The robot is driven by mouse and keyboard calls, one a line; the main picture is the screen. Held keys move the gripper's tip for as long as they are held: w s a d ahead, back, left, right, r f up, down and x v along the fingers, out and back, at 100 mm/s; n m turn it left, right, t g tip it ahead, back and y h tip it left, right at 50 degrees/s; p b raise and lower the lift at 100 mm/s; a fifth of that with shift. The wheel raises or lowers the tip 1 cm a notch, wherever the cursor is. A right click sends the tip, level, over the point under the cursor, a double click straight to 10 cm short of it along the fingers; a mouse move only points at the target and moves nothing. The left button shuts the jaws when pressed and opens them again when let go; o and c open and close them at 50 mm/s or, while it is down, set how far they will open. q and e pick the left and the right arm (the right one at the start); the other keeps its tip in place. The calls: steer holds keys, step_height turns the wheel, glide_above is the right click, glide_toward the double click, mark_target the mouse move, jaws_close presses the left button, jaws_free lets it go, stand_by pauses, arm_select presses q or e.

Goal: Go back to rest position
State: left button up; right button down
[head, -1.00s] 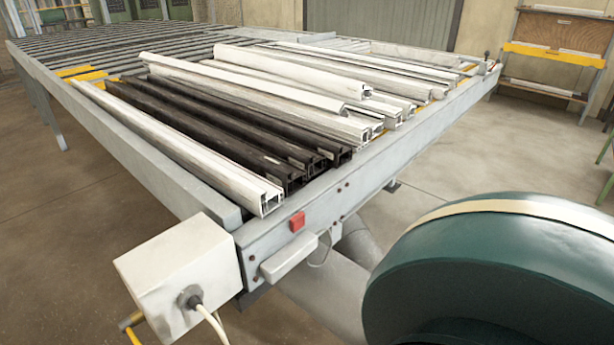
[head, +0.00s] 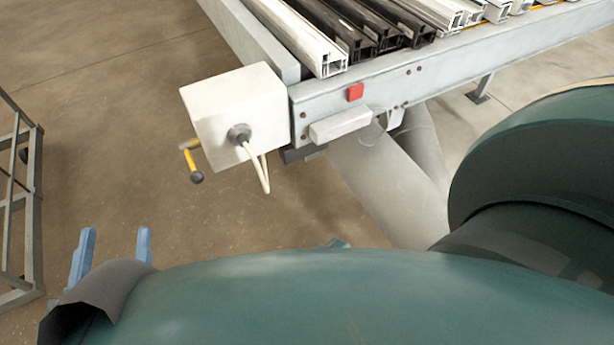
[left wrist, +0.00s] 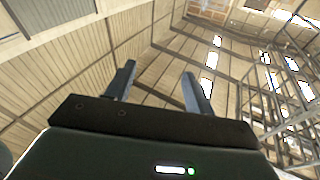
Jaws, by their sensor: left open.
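My left gripper (head: 112,250) shows at the lower left of the head view, its two blue fingers apart and pointing up in the picture. It is empty and stands clear of the bench, over the floor. In the left wrist view the same gripper (left wrist: 160,82) has its fingers spread with nothing between them. My right gripper shows in neither current view.
The bench (head: 470,70) carries white profiles (head: 310,42) and dark profiles (head: 345,30) at the top of the head view. A white box (head: 235,115) with a yellow-handled lever sits at its corner. A metal rack (head: 25,200) stands at the left edge. Bare floor lies between.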

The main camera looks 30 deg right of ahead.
stand_by(0.4)
arm_select(q)
steer(key=s+a+f+n+g+y, duration=0.1)
steer(key=a+f+g+y, duration=0.1)
steer(key=f, duration=0.7)
steer(key=a+f+n+g+y, duration=0.1)
steer(key=a+f+g+y, duration=0.1)
steer(key=f, duration=0.8)
steer(key=s+a+f+n+g+y, duration=0.1)
steer(key=f+g, duration=0.3)
steer(key=f, duration=0.5)
steer(key=shift+s+a+f+n+y, duration=0.2)
steer(key=shift+s+a+n+y, duration=0.15)
steer(key=shift+a+n+y, duration=0.25)
